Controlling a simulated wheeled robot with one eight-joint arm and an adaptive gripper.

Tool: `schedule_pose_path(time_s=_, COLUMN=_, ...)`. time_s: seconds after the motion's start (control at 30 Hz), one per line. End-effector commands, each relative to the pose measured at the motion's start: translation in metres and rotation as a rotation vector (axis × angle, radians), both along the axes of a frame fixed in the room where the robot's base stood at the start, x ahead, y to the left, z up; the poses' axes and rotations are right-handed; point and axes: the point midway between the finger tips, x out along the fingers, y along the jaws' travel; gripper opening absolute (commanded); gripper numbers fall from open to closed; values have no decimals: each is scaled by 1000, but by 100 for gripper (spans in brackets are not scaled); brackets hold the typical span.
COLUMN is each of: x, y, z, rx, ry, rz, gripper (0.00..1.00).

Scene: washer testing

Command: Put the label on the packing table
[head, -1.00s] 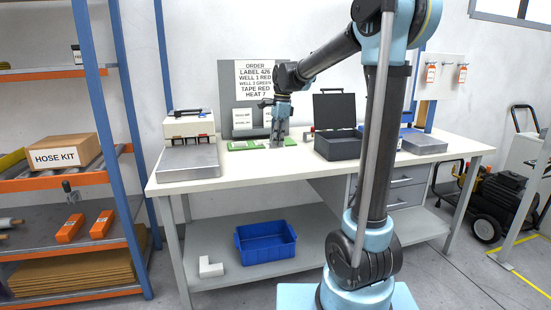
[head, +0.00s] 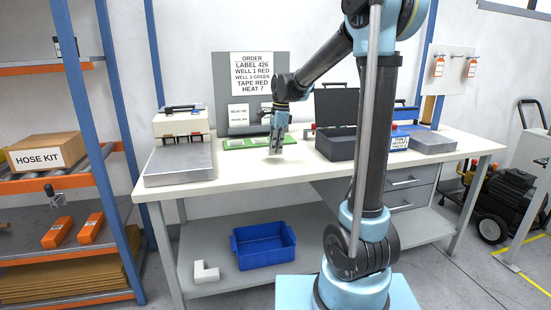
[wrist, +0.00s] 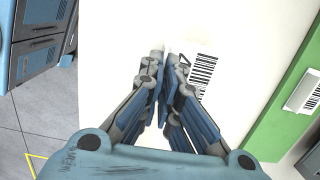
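My gripper (head: 276,151) is low over the white packing table (head: 300,172), in front of the green board (head: 240,143). In the wrist view its fingers (wrist: 164,72) are together, closed on the edge of a white label (wrist: 203,76) with a black barcode. The label sticks out to the right of the fingers and part of it is hidden behind them. White table top lies beneath it; I cannot tell whether the label touches it. Another barcode label (wrist: 304,92) lies on the green board at the right of the wrist view.
A scale-like machine (head: 180,160) stands left of my gripper. An open dark grey case (head: 338,142) stands close on the right. A grey panel with an order sheet (head: 251,74) rises behind. The table's front strip is clear.

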Motion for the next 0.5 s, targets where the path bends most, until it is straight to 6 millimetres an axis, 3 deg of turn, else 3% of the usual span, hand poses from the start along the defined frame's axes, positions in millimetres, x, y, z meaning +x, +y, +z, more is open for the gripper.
schedule_pose_path(time_s=0.3, x=0, y=0, z=-37, rx=0, ry=0, rz=-1, gripper=0)
schedule_pose_path(time_s=0.5, x=0, y=-1, z=-39, rx=0, ry=0, rz=-1, gripper=0)
